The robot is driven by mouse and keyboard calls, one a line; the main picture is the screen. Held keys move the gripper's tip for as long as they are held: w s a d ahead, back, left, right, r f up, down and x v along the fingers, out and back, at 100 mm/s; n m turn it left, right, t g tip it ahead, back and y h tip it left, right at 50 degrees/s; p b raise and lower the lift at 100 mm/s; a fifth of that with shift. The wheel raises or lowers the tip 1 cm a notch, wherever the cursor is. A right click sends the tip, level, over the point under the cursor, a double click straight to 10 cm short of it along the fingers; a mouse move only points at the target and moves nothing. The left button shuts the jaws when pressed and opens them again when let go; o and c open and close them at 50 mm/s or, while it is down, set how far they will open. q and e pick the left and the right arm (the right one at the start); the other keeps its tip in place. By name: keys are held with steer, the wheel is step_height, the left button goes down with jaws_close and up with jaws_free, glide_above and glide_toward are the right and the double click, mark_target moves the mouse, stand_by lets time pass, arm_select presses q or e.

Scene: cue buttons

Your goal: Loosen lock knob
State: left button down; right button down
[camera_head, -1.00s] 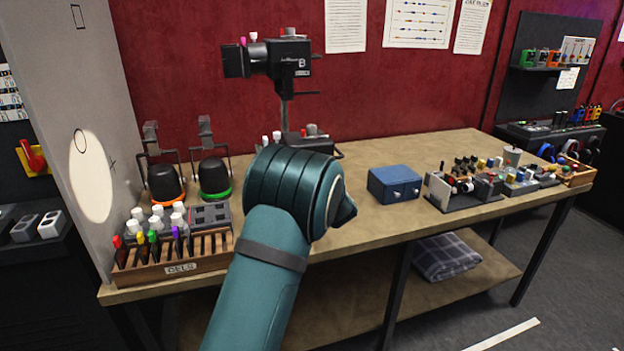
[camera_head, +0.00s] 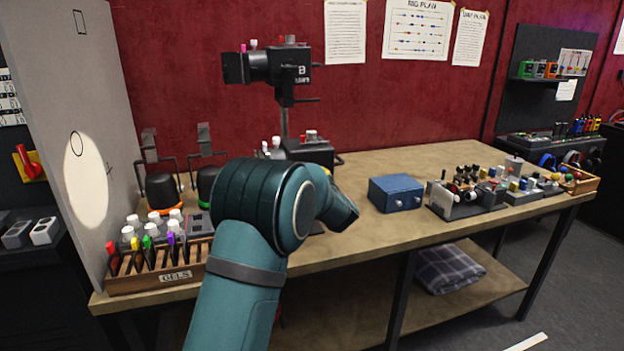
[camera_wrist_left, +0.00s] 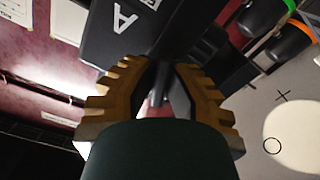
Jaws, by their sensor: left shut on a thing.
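In the left wrist view, a black housing marked A (camera_wrist_left: 122,22) is at the top, with darker parts beyond my fingertips. My left gripper (camera_wrist_left: 165,70) has ribbed yellow-brown fingers closed in around a small pale grey part, which I take as the lock knob (camera_wrist_left: 156,103). Most of it is hidden by the fingers and the dark wrist. In the head view, my teal arm fills the middle, and its bent end hides the fingers and whatever they hold. A black lamp marked B (camera_head: 288,70) stands upright behind, with small knobs on top. My right gripper is out of view.
The wooden bench (camera_head: 372,248) holds a gel rack (camera_head: 172,278) at front left, two black domed lamps, a blue box (camera_head: 396,194), and small control blocks on the right. A pale panel (camera_head: 50,110) with a light spot stands at the left. Bare bench shows around the blue box.

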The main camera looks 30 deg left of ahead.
arm_select(q)
steer(key=c, duration=1)
jaws_free()
steer(key=v, duration=1.2)
